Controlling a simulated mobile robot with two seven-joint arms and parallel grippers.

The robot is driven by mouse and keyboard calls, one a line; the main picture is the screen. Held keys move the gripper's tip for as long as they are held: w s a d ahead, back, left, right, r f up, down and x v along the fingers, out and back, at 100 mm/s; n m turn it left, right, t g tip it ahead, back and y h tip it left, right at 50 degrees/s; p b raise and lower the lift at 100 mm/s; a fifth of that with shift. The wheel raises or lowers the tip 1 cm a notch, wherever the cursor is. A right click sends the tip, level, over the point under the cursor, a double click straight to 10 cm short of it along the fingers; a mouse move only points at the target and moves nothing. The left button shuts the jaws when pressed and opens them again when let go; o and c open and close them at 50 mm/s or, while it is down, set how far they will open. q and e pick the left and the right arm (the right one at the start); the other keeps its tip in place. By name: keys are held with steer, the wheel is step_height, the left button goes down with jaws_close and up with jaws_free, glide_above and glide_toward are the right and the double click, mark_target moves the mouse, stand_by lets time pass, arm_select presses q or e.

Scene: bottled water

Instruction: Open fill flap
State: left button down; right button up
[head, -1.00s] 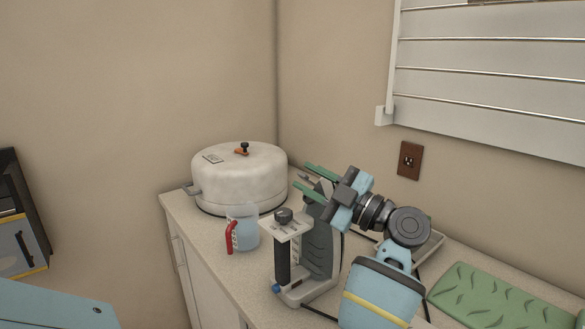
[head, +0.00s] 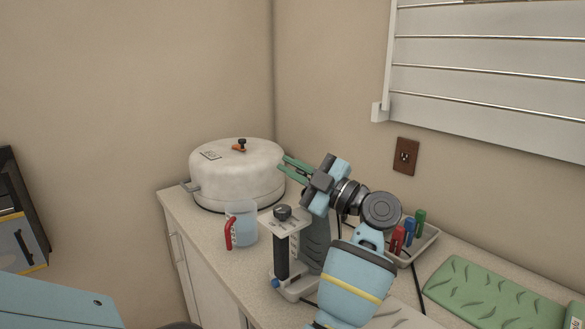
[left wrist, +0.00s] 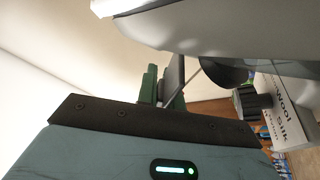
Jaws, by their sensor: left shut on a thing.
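The appliance (head: 295,288) stands upright on the counter, with a pale base and top, a dark ridged body and a dark knob (head: 282,212). Its knob (left wrist: 252,102) and a "Wool Silk Linen" label also show at right in the left wrist view. My left gripper (head: 285,168) is above and behind the appliance top, its green fingers pointing left toward the white pot. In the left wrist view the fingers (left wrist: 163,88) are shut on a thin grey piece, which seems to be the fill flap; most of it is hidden. My right gripper is not in view.
A large white lidded pot (head: 237,175) stands behind at left. A clear jug with a red handle (head: 241,224) stands left of the appliance. A tray (head: 423,243) with red, blue and green items and a green mat (head: 490,290) lie at right.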

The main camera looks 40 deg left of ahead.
arm_select(q)
steer(key=shift+s+f+n+h, duration=0.25)
steer(key=shift+f+n, duration=0.05)
steer(key=shift+n, duration=0.5)
steer(key=shift+s+f+n+h, duration=0.25)
steer(key=shift+n, duration=0.55)
